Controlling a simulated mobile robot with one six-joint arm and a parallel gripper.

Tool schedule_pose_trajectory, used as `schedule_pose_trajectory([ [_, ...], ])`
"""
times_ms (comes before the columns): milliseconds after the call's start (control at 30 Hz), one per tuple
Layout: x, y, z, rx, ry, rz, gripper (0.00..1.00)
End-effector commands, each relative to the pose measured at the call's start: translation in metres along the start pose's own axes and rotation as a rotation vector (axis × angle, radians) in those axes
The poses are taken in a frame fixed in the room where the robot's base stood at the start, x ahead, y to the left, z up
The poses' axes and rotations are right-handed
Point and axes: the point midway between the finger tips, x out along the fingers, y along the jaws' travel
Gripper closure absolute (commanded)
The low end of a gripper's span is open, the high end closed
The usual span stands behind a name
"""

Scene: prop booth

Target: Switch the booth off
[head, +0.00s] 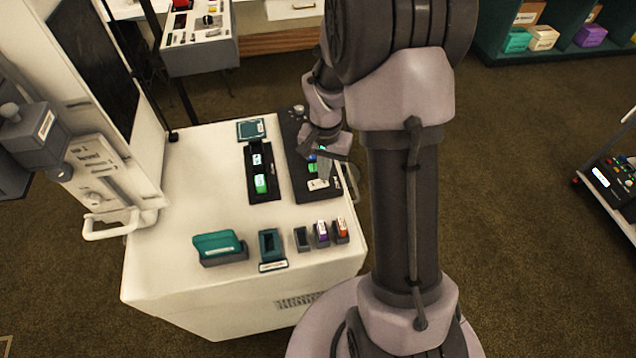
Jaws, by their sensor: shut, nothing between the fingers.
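My gripper (325,172) is shut and empty. It points down over the black control panel (296,130) on the right side of the white counter. A small green button and a blue one show beside the fingers, and a white labelled piece (318,184) sits just below the fingertips. I cannot tell whether the fingers touch the panel. A pale knob (299,109) is at the panel's far end. The gripper and wrist hide part of the panel. Which control is the booth's switch cannot be read from here.
The white counter (190,180) also bears a black tray (262,191) with green-and-white blocks, a teal box (218,243), a teal holder (271,246) and small holders with purple and orange pieces. A grey knob box (35,133) and a grey wall panel (95,165) stand left.

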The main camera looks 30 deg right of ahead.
Motion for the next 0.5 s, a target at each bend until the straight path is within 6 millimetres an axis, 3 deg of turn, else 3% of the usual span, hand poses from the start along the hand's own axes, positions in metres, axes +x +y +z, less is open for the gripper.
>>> schedule_pose_trajectory([
  [500, 0.0086, 0.0, 0.0001, 0.0, 0.0, 0.0, 1.0],
])
